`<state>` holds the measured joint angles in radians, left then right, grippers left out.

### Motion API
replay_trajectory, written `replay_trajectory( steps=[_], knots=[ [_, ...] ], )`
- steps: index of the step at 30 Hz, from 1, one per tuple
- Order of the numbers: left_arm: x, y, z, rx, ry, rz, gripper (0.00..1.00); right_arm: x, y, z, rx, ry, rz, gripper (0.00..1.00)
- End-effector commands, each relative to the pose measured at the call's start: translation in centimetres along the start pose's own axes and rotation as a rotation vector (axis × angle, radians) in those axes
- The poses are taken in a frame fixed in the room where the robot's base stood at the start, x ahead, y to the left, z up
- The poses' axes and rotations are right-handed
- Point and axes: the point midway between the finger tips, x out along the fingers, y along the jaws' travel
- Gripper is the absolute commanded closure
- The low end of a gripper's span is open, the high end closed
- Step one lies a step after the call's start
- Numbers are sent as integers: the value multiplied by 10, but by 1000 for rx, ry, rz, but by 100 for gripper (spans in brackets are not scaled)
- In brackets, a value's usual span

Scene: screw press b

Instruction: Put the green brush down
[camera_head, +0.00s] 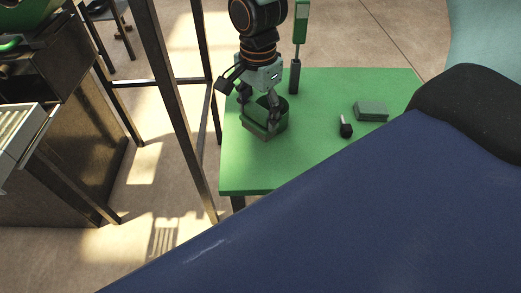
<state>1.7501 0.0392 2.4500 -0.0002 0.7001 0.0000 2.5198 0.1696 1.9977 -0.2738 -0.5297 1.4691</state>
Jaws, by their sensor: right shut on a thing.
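My right gripper (258,98) reaches down from the top over a green table (310,160). It is shut on a dark green, block-like thing (259,131) low over the table's left part, which seems to be the green brush. The fingers partly hide it. I cannot tell whether it touches the tabletop. A rounded dark green wall (281,106) shows right behind it; I cannot tell whether it is a separate thing. My left gripper is not in view.
A tall upright tool (300,25), green above and dark below, stands right of the gripper. A grey-green block (371,111) and a small black thing (346,130) lie further right. A dark metal frame (181,100) stands left. A large blue surface (330,220) covers the lower right.

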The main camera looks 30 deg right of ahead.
Motion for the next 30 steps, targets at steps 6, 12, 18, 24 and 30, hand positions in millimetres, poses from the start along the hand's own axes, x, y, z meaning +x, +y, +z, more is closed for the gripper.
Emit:
replay_trajectory(
  steps=[6,12,18,24,30],
  knots=[
    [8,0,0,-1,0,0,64,41,2,-2,5,-1,4,93],
    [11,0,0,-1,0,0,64,60,2,-4,6,-1,1,93],
    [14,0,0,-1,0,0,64,80,3,-3,4,-1,4,93],
    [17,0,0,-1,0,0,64,98,2,-3,3,0,1,93],
    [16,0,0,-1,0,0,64,97,2,-3,4,0,0,93]
  ],
)
